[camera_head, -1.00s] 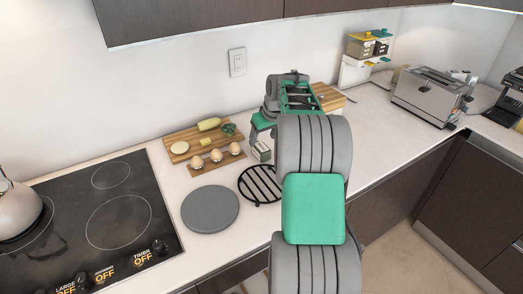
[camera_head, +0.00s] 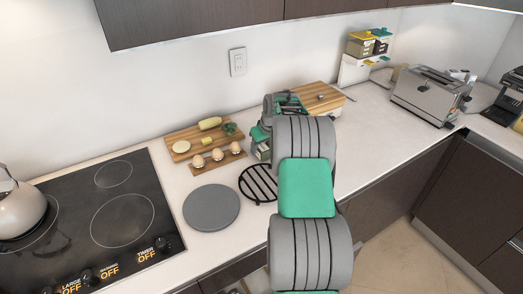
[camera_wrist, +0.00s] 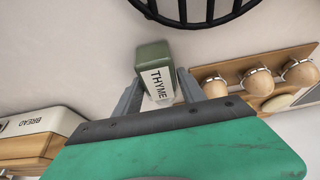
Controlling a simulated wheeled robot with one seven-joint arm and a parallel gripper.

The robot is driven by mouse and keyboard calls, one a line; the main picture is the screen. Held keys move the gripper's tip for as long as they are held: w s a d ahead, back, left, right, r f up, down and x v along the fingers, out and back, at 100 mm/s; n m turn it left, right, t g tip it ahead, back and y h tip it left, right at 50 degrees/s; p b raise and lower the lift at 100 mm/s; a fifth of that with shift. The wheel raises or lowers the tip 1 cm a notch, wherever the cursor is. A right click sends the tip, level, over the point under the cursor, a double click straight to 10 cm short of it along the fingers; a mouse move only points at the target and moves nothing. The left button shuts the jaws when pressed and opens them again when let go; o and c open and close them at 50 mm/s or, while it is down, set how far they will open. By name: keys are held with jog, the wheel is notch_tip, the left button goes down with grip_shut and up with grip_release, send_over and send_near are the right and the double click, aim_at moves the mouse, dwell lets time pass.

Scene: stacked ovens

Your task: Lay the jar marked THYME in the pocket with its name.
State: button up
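The THYME jar (camera_wrist: 157,75) is a small green box-shaped jar with a white label reading THYME, on the counter in the wrist view. In the head view its pale side (camera_head: 263,151) shows beside the round black rack, partly covered by my arm. My gripper (camera_wrist: 160,84) has one finger on each side of the jar, very close to it. I cannot tell whether the fingers press on it. In the head view the fingers are mostly hidden behind my wrist. I cannot make out any pocket with the name THYME.
A round black wire rack (camera_head: 259,183) and a grey disc (camera_head: 211,208) lie in front. An egg holder (camera_head: 217,160) and a food board (camera_head: 190,138) are at left. A wood-lidded BREAD box (camera_head: 319,97) stands behind my wrist. The cooktop (camera_head: 92,214) is further left.

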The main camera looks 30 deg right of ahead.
grip_shut()
jog(key=shift+r, duration=0.1)
dwell(0.3)
